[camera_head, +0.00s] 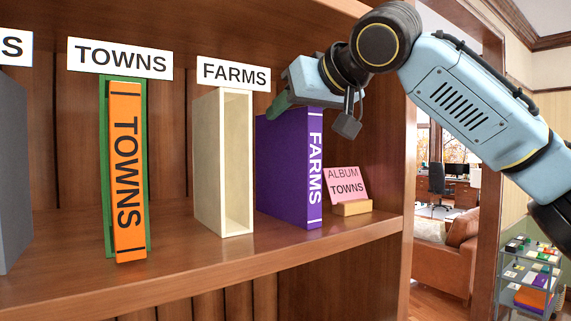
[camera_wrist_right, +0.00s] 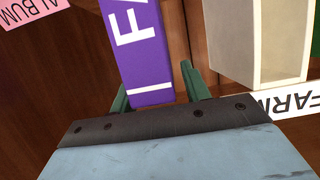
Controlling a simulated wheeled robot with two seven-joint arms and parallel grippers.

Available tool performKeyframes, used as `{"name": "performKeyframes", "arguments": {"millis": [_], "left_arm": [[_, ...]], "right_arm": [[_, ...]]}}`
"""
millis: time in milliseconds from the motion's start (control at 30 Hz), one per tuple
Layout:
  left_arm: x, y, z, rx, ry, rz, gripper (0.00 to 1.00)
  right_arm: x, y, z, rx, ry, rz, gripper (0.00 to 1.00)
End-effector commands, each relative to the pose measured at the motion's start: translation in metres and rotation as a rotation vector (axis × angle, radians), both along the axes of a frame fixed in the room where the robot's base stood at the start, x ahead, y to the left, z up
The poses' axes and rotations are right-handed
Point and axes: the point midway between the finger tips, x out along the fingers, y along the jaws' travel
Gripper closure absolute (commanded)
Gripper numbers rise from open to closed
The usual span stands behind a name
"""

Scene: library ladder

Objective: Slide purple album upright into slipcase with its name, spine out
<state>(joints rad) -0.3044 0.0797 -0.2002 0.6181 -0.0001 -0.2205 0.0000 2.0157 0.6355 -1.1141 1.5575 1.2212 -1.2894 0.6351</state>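The purple album (camera_head: 285,165) stands upright on the shelf with its FARMS spine facing out, right of the slipcase. The cream slipcase (camera_head: 208,160) stands empty under the FARMS name sign (camera_head: 233,74), its open side facing out. A gap separates it from the album. My right gripper (camera_head: 287,106) is at the top of the album. In the right wrist view, its green fingers (camera_wrist_right: 158,88) sit either side of the album (camera_wrist_right: 140,50), with a visible gap at the right finger. One finger is mostly hidden in the head view. My left gripper is not in view.
An orange TOWNS album (camera_head: 127,180) stands in a green slipcase (camera_head: 106,160) at left. A pink ALBUM TOWNS card (camera_head: 346,184) in a wooden holder (camera_head: 352,208) stands close right of the purple album. A grey slipcase-like block (camera_head: 12,170) is at far left.

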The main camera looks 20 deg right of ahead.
Motion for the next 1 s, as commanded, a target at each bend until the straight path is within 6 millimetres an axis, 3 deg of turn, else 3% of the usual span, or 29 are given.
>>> {"name": "performKeyframes", "arguments": {"millis": [33,333,1000], "left_arm": [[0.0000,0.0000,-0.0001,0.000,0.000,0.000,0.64],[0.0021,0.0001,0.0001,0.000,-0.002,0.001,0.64],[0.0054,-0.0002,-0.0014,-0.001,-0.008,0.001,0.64]], "right_arm": [[0.0000,0.0000,0.0000,0.000,0.000,0.000,0.60],[-0.0002,0.0000,0.0003,0.000,0.000,0.000,1.00],[-0.0007,0.0004,0.0093,0.002,-0.006,0.001,1.00]]}}
